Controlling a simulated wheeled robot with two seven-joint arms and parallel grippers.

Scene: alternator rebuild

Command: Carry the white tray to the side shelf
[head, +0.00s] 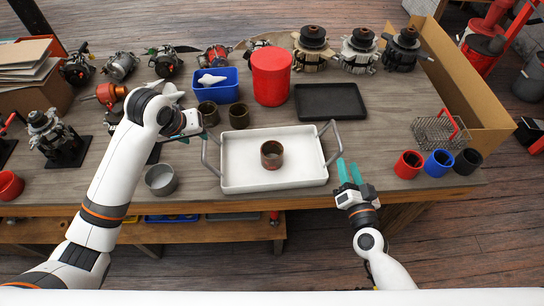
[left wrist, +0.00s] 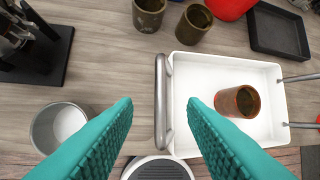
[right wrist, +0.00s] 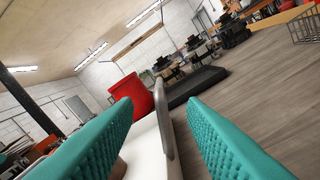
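The white tray (head: 240,178) lies flat near the bench's front edge, with grey handles at both ends. A brown metal cup (head: 271,154) stands inside it; both also show in the left wrist view, the tray (left wrist: 205,68) and the cup (left wrist: 238,101). My left gripper (head: 207,134) is open, with the tray's left handle (left wrist: 160,80) between its teal fingertips in the left wrist view. My right gripper (head: 347,172) is open beside the right handle (head: 336,142). In the right wrist view that handle (right wrist: 163,112) appears between the fingers. I cannot make out a side shelf.
A grey cup (head: 160,180) stands left of the tray. Two brown cups (head: 239,116), a red canister (head: 271,77) and a black tray (head: 331,101) stand behind it. Red, blue and black cups (head: 438,163) and a wire basket (head: 438,132) are at right.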

